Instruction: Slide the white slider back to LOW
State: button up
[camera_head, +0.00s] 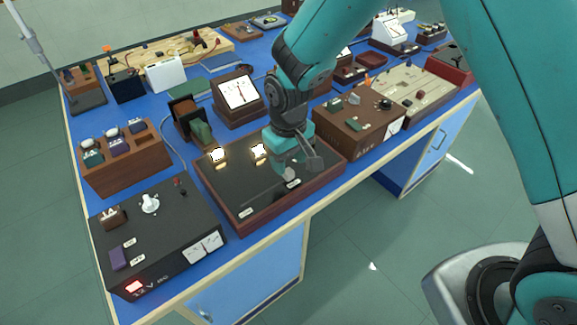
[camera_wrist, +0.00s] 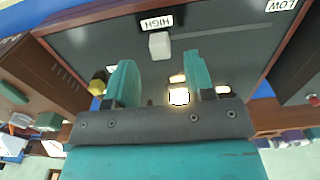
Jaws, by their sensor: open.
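The white slider (camera_wrist: 159,45) is a small pale block at the HIGH label (camera_wrist: 157,21) in the wrist view. The LOW label (camera_wrist: 281,5) is at the top right corner there. My gripper (camera_wrist: 160,58) is open, with one teal finger on each side of the slider's line. The slider shows between and just beyond the fingertips; I cannot tell whether they touch it. In the head view my gripper (camera_head: 298,166) is low over the dark, wood-framed panel (camera_head: 235,188), near its right side. The slider is not clear there, mostly hidden by the gripper.
Lit lamps (camera_head: 218,155) stand at the panel's back. A black power box (camera_head: 160,240) is to the left, a brown box with knobs (camera_head: 352,122) to the right, and a dial meter (camera_head: 238,93) behind. The blue bench's front edge is close to the panel.

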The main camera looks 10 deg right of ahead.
aim_at(289, 171)
jog(key=shift+f, duration=1.75)
